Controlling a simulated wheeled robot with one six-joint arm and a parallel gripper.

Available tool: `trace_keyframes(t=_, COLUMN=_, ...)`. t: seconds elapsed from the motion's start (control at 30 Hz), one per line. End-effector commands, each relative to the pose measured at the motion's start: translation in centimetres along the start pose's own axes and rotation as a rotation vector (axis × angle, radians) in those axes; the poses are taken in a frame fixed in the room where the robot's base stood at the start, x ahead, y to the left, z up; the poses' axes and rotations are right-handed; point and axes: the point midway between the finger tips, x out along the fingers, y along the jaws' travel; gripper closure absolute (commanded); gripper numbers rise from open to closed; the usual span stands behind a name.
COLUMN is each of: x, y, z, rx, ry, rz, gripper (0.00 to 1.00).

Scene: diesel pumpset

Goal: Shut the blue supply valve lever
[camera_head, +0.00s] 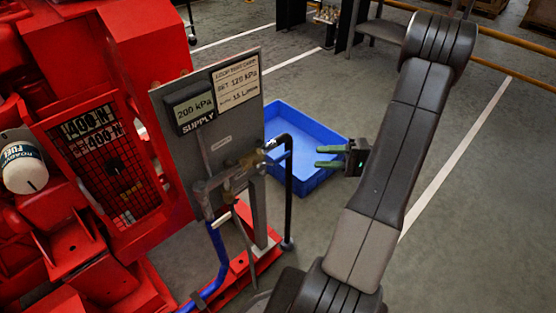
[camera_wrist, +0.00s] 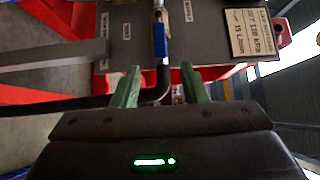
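The blue lever (camera_wrist: 161,40) shows in the wrist view on a metal fitting in front of the grey panel (camera_wrist: 205,45). It points down the picture, towards the space between my fingertips. My gripper (camera_head: 317,157) is to the right of the panel and pipework. Its two green fingers are apart with nothing between them. The wrist view shows my open gripper (camera_wrist: 161,71) with the lever ahead of its tips, apart from both fingers.
The panel carries a display (camera_head: 193,107) reading 200 kPa, marked SUPPLY, and a label plate (camera_head: 236,85). A black pipe (camera_head: 289,200) bends down at the panel's right. A blue tray (camera_head: 312,182) lies on the floor behind. Red machinery (camera_head: 150,50) fills the left.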

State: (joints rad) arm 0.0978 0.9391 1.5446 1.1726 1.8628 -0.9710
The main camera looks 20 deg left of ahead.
Motion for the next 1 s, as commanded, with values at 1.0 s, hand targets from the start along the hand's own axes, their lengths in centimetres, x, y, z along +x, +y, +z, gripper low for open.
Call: trace_keyframes(t=1.0, x=11.5, y=0.0, z=0.1, rx=-0.001, ry=-0.002, rz=0.001, gripper=0.64)
